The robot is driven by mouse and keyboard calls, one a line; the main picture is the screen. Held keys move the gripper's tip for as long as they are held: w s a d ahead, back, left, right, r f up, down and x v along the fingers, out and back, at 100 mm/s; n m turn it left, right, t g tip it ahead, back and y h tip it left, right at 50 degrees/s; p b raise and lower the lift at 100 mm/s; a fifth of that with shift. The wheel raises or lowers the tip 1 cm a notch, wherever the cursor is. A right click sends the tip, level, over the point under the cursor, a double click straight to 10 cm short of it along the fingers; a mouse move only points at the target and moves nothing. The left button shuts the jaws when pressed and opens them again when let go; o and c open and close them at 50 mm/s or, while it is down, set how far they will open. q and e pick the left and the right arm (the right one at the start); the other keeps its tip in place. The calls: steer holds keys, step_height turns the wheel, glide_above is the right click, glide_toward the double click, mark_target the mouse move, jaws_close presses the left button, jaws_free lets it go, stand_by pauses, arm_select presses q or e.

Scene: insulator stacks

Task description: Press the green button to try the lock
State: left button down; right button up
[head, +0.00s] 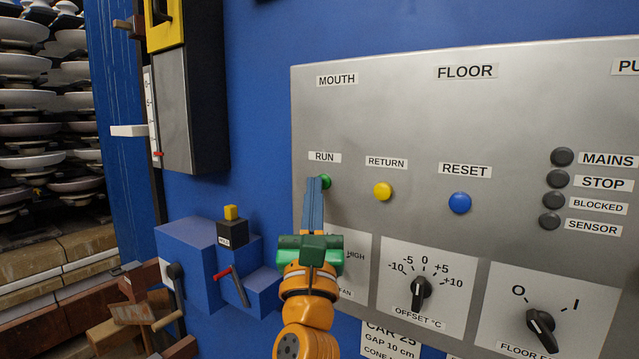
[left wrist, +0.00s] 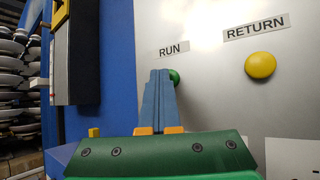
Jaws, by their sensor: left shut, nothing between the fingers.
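The green button (head: 326,181) sits under the RUN label on the grey panel (head: 420,130). It also shows in the left wrist view (left wrist: 175,77), partly covered by my fingers. My left gripper (head: 315,181) is shut and empty, its blue fingers pointing up at the panel. The fingertips overlap the left side of the green button in both views. I cannot tell whether they touch it or whether it is pushed in. My right gripper is not in view.
A yellow RETURN button (head: 383,191) and a blue RESET button (head: 459,203) are to the right. Below are an offset knob (head: 421,287) and a floor switch (head: 541,328). A blue box with a red lever (head: 232,284) stands left of my gripper. Insulator stacks (head: 40,120) are at the far left.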

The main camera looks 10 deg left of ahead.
arm_select(q)
steer(key=shift+s+a+p, duration=0.3)
steer(key=shift+s+p, duration=0.15)
steer(key=shift+s, duration=0.35)
steer(key=s, duration=0.1)
steer(key=s+a+p, duration=0.1)
steer(key=s, duration=0.1)
steer(key=s+p, duration=0.1)
steer(key=shift+s+a, duration=0.35)
stand_by(0.4)
